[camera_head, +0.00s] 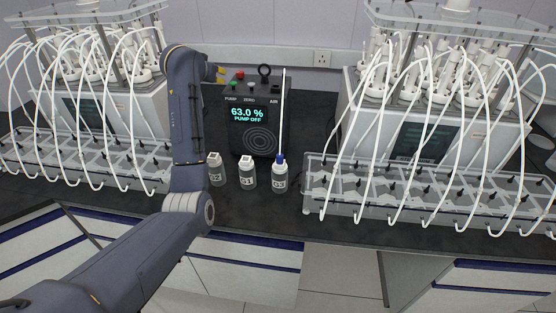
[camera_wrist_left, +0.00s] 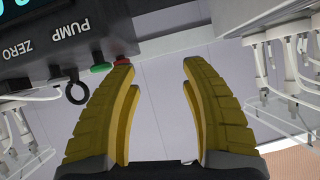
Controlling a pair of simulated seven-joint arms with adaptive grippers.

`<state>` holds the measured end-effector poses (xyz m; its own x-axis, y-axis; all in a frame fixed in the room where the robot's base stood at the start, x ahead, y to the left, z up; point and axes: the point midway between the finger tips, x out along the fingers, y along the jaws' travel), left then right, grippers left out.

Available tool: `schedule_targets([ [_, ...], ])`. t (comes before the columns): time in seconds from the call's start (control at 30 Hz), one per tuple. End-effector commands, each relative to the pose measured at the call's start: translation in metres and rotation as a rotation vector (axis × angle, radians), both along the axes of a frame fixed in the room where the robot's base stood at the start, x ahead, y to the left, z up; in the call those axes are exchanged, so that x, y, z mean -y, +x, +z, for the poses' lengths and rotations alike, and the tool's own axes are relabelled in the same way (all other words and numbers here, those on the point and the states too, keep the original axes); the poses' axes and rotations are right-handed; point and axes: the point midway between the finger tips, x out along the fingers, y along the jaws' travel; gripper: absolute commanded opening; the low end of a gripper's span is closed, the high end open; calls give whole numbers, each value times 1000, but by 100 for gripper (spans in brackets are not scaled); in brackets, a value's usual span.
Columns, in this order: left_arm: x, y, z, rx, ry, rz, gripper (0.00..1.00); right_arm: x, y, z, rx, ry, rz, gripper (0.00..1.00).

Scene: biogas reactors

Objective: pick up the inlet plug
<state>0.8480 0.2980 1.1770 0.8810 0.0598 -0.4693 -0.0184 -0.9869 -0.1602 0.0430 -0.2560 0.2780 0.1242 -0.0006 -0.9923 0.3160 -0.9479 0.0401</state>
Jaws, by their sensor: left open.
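A black ring-shaped piece (camera_head: 264,70) stands upright on top of the dark pump box (camera_head: 262,112); it looks like the inlet plug. It also shows in the left wrist view (camera_wrist_left: 77,92), outside the jaws, beyond the left-hand finger. My left gripper (camera_head: 220,74) is at the upper left of the box, its yellow fingertips partly hidden behind my arm. In the left wrist view the gripper (camera_wrist_left: 157,66) is open, with nothing between its fingers. My right gripper is not in view.
Red (camera_head: 239,74) and green (camera_head: 234,85) buttons sit near the left fingertips. A white tube (camera_head: 283,115) rises from the blue-capped bottle (camera_head: 280,174). Two white-capped bottles stand left of it. Tubed reactor units with racks (camera_head: 430,195) flank the box.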

Motion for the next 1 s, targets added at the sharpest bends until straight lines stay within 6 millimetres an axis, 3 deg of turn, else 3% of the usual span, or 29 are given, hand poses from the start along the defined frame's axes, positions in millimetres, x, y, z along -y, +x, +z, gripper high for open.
schedule_targets([
  [0.17, 16, -41, -23, 107, -19, 26, 46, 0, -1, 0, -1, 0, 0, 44],
  [0.37, 87, -98, -79, 112, -34, -38, 46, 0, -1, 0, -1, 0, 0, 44],
  [0.5, 139, -147, -113, 102, -65, -93, 46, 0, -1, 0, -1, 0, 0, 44],
  [0.7, 190, -207, -140, 92, -122, -150, 46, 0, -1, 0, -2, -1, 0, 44],
  [0.87, 210, -234, -148, 88, -154, -173, 46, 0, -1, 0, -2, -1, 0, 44],
  [1.0, 217, -240, -152, 85, -166, -179, 46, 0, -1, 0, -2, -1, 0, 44],
])
